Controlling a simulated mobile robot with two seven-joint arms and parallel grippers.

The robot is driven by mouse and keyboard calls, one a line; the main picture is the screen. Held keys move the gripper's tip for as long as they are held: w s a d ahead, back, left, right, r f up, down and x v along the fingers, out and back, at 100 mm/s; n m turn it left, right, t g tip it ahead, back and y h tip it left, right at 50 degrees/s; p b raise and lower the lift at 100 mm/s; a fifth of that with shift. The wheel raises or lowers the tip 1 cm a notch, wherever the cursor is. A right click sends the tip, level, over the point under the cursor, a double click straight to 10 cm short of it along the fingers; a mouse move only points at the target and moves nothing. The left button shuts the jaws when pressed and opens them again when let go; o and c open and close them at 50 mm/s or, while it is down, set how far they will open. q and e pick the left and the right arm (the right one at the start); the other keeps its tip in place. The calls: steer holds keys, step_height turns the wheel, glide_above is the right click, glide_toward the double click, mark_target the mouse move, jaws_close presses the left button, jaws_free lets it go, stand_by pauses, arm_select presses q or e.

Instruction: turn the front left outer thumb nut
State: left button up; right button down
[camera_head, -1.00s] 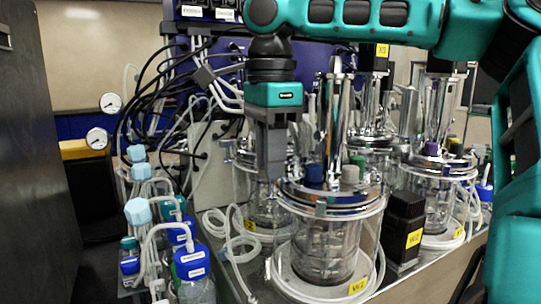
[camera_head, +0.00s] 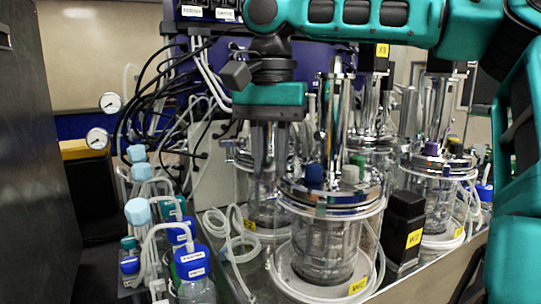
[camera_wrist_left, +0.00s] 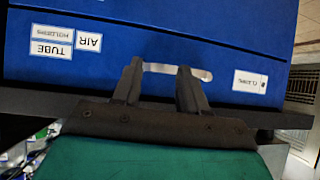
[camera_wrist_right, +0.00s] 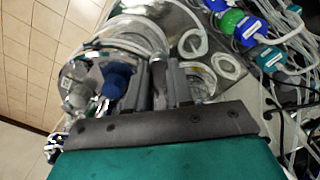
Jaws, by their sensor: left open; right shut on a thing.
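The front glass bioreactor (camera_head: 322,245) stands upright with a shiny metal head plate (camera_head: 335,205). My right gripper (camera_head: 268,178) points down at the left rim of this plate. It is shut on the thumb nut there, which the fingers hide. In the right wrist view the fingers (camera_wrist_right: 168,75) are close together beside the plate's edge, next to a dark blue cap (camera_wrist_right: 116,78). My left gripper (camera_wrist_left: 160,75) is open and empty in the left wrist view, in front of a blue box (camera_wrist_left: 130,45) with white labels; it is outside the head view.
Blue and grey caps and tall metal parts rise from the plate right of my right gripper. A black block (camera_head: 405,225) stands right of the front vessel. Blue-capped bottles (camera_head: 193,265) and looped clear tubing (camera_head: 232,240) lie to the left. More reactors stand behind.

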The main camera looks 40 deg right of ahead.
mark_target(271, 167)
steer(key=n, duration=0.6)
steer(key=shift+r+n, duration=0.1)
steer(key=shift+n, duration=0.2)
stand_by(0.4)
steer(key=c, duration=1)
jaws_free()
step_height(271, 167, up, 13)
